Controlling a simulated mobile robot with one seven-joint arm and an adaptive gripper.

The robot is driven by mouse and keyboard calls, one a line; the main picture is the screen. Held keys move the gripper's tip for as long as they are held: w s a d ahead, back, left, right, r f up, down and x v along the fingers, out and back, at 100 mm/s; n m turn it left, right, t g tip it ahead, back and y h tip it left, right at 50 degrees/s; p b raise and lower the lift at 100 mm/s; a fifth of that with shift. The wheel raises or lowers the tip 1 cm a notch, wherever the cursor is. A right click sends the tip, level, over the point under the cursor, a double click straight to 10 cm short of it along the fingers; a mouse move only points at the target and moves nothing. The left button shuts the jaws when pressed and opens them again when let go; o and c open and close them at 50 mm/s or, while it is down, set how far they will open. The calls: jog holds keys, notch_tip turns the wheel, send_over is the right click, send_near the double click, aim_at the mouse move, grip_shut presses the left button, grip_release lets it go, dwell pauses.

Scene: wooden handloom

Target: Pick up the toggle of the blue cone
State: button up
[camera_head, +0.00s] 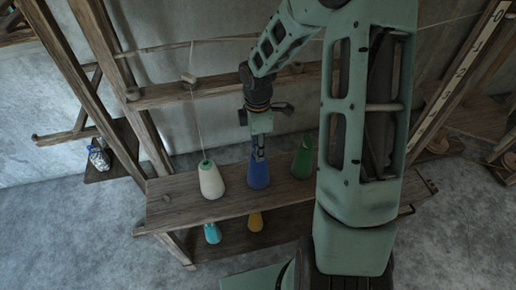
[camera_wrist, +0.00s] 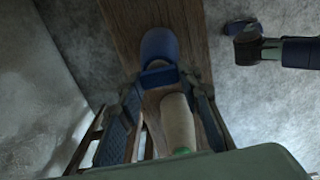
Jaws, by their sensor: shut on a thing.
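The blue cone (camera_head: 258,176) stands upright on the upper wooden shelf, between the white cone and the green cone. My gripper (camera_head: 259,153) points down over the top of the blue cone. In the wrist view the rounded blue cone (camera_wrist: 158,44) is just beyond my fingertips. A small dark blue block, which I take for the toggle (camera_wrist: 159,75), sits between the fingertips of my gripper (camera_wrist: 161,82), and they are shut on it. The toggle is hidden by the fingers in the head view. I cannot tell whether it is clear of the cone.
The white cone (camera_head: 210,181) with a green top stands to the left, its thread running up. The green cone (camera_head: 303,160) stands close to the right. A teal cone (camera_head: 212,234) and a yellow cone (camera_head: 255,222) are on the lower shelf (camera_head: 230,246). Wooden loom posts rise at the left.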

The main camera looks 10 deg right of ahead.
jog(key=shift+r, duration=0.65)
jog(key=s+r+p, duration=0.3)
jog(key=s+r, duration=0.8)
jog(key=s, duration=0.3)
jog(key=shift+r, duration=0.3)
